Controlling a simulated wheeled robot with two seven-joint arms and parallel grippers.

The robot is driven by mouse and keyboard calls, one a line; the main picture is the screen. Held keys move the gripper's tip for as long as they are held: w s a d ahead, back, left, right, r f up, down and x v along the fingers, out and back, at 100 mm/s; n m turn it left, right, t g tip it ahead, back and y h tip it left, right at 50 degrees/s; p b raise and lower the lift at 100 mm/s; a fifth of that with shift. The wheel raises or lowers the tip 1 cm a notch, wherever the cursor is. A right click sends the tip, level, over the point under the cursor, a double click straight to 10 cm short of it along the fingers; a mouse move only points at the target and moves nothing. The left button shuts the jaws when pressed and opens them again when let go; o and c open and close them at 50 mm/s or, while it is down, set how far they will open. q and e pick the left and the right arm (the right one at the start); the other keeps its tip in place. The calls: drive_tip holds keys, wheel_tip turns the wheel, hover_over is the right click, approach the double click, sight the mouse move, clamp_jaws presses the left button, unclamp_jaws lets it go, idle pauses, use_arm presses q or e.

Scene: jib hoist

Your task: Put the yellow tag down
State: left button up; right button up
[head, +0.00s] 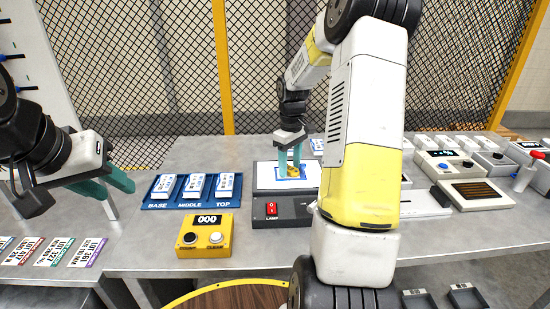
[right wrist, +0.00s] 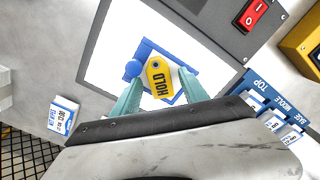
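The yellow tag (right wrist: 158,78), marked HOLD, lies over a blue piece (right wrist: 146,48) on the white panel of a grey lamp box. In the head view the tag (head: 293,171) shows below my right gripper's fingertips. My right gripper (right wrist: 160,76) points down with its teal fingers apart, one on either side of the tag, with a gap beside it. Whether the tag touches the blue piece cannot be told. My left gripper (head: 112,187) is open and empty, above the table at the left.
The lamp box (head: 283,207) has a red switch. A blue rack (head: 192,190) labelled BASE, MIDDLE, TOP holds white blocks. A yellow counter box (head: 205,235) stands in front. Printed cards (head: 55,252) lie at left; several devices (head: 470,170) stand at right. Mesh fencing closes the back.

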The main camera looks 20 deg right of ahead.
sight(290, 168)
drive_tip(key=shift+r, duration=0.1)
wheel_tip(290, 168, up, 12)
drive_tip(key=s+a+r+m+t, duration=0.25)
drive_tip(key=s+a+r, duration=0.45)
drive_tip(key=s, duration=0.4)
drive_tip(key=s+a+m+t+y, duration=0.2)
drive_tip(key=s+a, duration=0.4)
drive_tip(key=s, duration=0.7)
drive_tip(key=shift+f+m+t, duration=0.35)
drive_tip(key=shift+m+t, duration=0.2)
drive_tip(key=shift+t, duration=0.3)
